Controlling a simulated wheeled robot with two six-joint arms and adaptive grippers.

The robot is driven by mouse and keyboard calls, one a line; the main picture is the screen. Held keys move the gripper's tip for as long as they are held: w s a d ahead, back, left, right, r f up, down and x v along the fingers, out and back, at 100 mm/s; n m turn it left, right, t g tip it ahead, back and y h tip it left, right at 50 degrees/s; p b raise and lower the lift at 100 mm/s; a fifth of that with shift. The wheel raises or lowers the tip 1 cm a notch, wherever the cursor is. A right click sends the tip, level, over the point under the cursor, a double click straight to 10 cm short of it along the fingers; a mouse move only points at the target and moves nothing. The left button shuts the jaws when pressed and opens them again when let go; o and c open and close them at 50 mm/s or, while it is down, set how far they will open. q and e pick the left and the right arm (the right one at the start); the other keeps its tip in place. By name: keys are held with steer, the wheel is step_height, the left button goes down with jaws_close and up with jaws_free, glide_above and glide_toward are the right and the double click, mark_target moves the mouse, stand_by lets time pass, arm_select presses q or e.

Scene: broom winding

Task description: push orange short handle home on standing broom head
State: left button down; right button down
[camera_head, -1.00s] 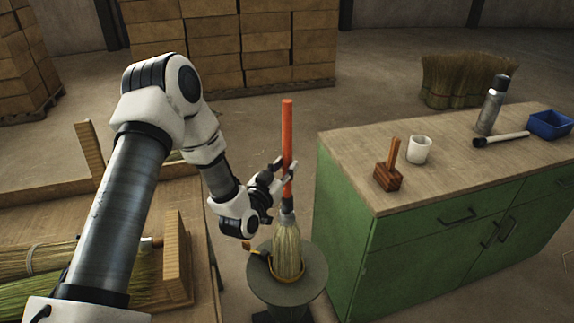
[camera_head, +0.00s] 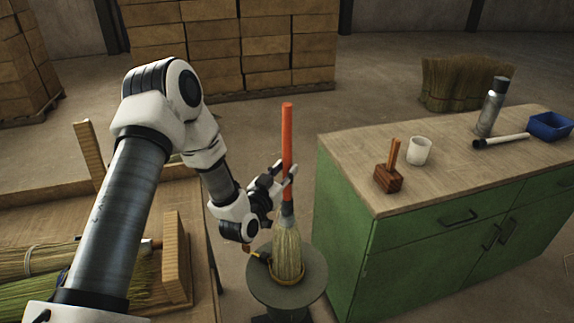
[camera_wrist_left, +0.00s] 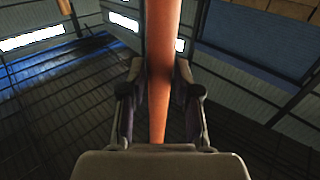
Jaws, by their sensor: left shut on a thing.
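The orange short handle (camera_head: 287,137) stands upright above the broom head (camera_head: 288,252), its lower end at the dark collar on top of the bristles. I cannot tell how deep it sits in the collar. The broom head stands upright on a round grey stand (camera_head: 262,290), with a yellow band around its lower part. My left gripper (camera_head: 285,178) is shut on the lower part of the handle, just above the collar. In the left wrist view the handle (camera_wrist_left: 163,70) runs between the two fingers. My right gripper is not in view.
A green cabinet (camera_head: 345,235) with a wooden top stands close on the right. A bench (camera_head: 200,270) with bristle bundles is on the left.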

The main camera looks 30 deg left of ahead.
arm_select(q)
steer(key=c, duration=1.1)
jaws_free()
steer(key=shift+f, duration=0.25)
steer(key=o, duration=0.4)
steer(key=shift+c, duration=0.2)
steer(key=shift+w, duration=0.1)
steer(key=s+d, duration=0.1)
steer(key=s, duration=1.1)
steer(key=shift+f, duration=0.15)
steer(key=shift+f, duration=0.1)
